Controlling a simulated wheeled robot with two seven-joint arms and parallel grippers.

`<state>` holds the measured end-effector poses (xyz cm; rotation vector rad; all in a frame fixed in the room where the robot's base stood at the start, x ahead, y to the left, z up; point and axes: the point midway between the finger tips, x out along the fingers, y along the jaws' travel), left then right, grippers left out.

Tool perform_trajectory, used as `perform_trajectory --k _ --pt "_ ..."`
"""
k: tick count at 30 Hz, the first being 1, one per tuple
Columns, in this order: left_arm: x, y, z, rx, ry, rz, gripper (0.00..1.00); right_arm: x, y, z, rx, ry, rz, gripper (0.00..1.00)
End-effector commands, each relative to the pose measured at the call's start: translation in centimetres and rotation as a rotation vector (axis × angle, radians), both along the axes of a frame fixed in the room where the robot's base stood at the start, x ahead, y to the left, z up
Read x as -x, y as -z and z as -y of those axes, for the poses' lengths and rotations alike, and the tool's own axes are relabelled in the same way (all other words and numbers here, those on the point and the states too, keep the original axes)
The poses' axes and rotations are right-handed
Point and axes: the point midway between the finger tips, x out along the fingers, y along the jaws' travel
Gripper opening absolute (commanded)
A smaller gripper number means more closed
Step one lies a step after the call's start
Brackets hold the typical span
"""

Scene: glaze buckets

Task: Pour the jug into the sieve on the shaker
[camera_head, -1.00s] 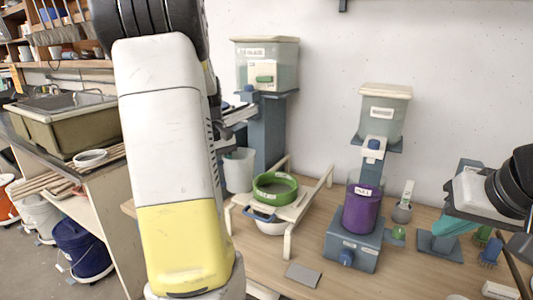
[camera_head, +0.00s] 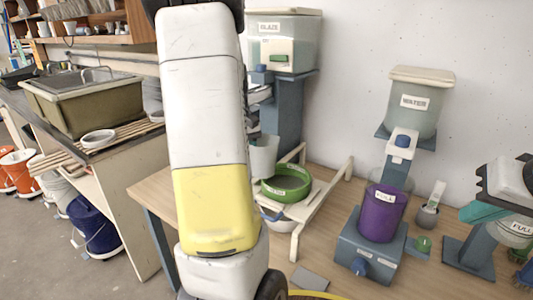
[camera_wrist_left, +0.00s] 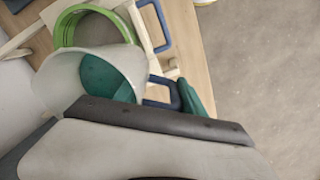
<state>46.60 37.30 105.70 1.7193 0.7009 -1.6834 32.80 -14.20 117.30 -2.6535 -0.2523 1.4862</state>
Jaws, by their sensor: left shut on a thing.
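The whitish jug (camera_head: 263,157) is upright or nearly so in the head view, just left of the green sieve ring (camera_head: 287,192) and overlapping its far left edge. The sieve sits on the pale wooden shaker frame (camera_head: 318,205). The left wrist view shows the jug (camera_wrist_left: 55,85) tilted in the picture beside the sieve (camera_wrist_left: 68,25), with teal inside its mouth; liquid or finger, I cannot tell. My left gripper (camera_wrist_left: 172,97) is shut on the jug by its blue handle; my arm hides it in the head view. My right gripper (camera_head: 487,211) is at the right edge, partly out of view.
A purple container (camera_head: 381,215) on a blue-grey stand, a water tank (camera_head: 418,105) and a glaze tank (camera_head: 285,42) stand nearby. A small grey card (camera_head: 311,280) lies on the table's front.

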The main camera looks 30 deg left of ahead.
Motion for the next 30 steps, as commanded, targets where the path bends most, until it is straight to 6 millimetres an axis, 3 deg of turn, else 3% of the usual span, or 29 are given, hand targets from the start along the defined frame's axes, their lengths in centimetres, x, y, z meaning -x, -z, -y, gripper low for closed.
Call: perform_trajectory --k 2,18,21,30 --pt "0.0 0.7 0.0 0.001 0.0 -0.001 0.0 0.0 0.0 0.0 0.0 0.0 0.0 0.0" --pt "0.9 -3.3 -0.8 -0.326 0.006 -0.368 0.0 0.0 0.0 0.0 0.0 0.0 0.0 0.0" --pt "0.9 -2.2 -0.8 -0.391 0.005 -0.446 0.0 0.0 0.0 0.0 0.0 0.0 0.0 0.0" --pt "1.2 -1.7 -0.9 -0.39 -0.011 -0.439 0.0 0.0 0.0 0.0 0.0 0.0 0.0 0.0"
